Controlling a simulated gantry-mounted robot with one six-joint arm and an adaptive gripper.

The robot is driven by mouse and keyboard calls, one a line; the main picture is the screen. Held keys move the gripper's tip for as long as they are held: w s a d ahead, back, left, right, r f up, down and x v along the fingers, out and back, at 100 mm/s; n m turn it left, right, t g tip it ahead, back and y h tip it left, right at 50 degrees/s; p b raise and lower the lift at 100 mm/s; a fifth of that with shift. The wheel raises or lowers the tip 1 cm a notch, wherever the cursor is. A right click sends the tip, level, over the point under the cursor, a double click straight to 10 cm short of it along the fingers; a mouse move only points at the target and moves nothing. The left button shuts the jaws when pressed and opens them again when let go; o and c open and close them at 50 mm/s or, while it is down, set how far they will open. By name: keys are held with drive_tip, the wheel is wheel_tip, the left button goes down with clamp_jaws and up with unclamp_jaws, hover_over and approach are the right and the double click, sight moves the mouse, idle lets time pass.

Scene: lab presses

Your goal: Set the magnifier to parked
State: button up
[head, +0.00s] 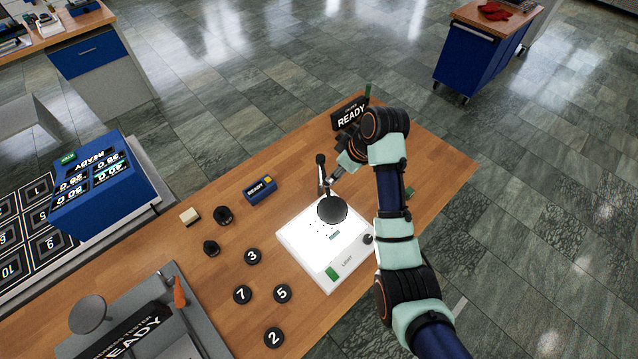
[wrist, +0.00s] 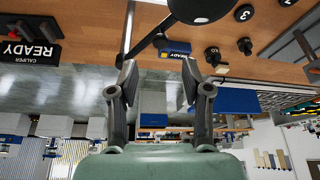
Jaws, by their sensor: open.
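The magnifier (head: 332,208) has a round dark lens hanging over a white light box (head: 306,262). Its thin stand, topped by a black knob (head: 320,159), rises at the box's back edge. My gripper (head: 331,181) is beside the stand, on its right. In the wrist view the lens (wrist: 200,8) is at the top, cut by the frame edge, and its dark arm runs down left to the post. My open fingers (wrist: 159,70) have no object between them. The left fingertip is close to the lower end of the magnifier arm; I cannot tell whether they touch.
A blue READY box (head: 260,190) and black knobs stand left of the light box. Several numbered black discs (head: 252,256) lie in front-left. A black caliper READY sign (head: 350,114) stands behind my gripper. Bare wood is free at the table's right end.

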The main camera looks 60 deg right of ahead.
sight(327, 186)
drive_tip(key=x, duration=0.6)
drive_tip(key=shift+w+f, duration=0.15)
drive_tip(key=shift+f, duration=0.1)
clamp_jaws()
